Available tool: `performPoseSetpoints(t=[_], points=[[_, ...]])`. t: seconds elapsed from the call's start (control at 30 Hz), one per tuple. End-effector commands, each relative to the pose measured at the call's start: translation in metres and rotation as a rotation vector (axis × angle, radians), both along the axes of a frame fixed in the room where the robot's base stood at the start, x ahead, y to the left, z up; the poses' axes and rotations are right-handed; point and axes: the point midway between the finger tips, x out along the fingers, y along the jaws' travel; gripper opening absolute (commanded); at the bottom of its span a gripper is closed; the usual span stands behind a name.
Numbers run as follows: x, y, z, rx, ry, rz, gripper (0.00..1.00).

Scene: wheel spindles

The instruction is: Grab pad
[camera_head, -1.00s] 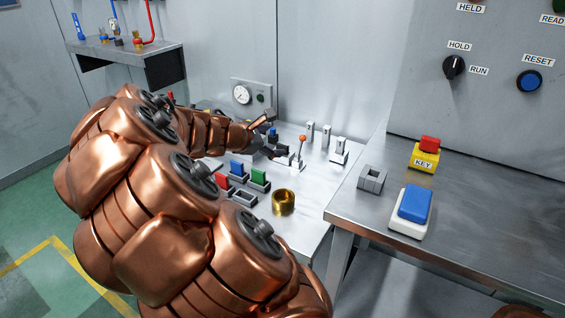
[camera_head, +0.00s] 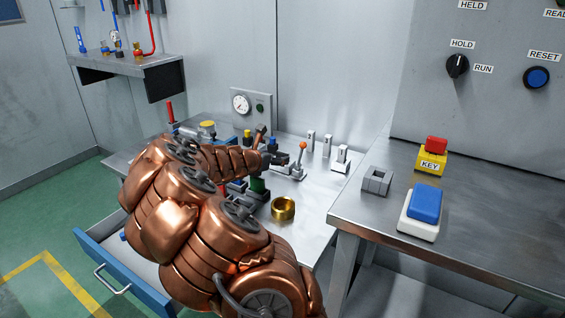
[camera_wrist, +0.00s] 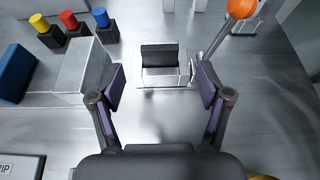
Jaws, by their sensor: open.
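A dark rectangular block (camera_wrist: 160,54), which looks like the pad, sits in a light metal holder (camera_wrist: 150,80) at the top middle of the wrist view. My gripper (camera_wrist: 161,82) is open and empty. Its two purple-lined fingers stand apart left and right, and the block lies just ahead, between their lines. I see no contact. In the head view my gripper (camera_head: 279,159) is over the metal bench, left of the orange-knobbed lever (camera_head: 302,147). The pad cannot be made out there.
The lever's orange ball (camera_wrist: 242,8) stands close on the right. A grey block (camera_wrist: 84,66) and yellow, red and blue pegs (camera_wrist: 71,22) are on the left. A brass ring (camera_head: 283,208) stands on the bench. A blue-fronted drawer (camera_head: 122,272) is open below.

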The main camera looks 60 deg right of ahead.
Motion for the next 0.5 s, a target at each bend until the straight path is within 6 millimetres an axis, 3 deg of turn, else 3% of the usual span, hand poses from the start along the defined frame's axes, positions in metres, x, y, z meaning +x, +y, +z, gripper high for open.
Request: performPoseSetpoints(t=[0.5], points=[[0.002, -0.045, -0.019, 0.000, -0.001, 0.000, 0.77]])
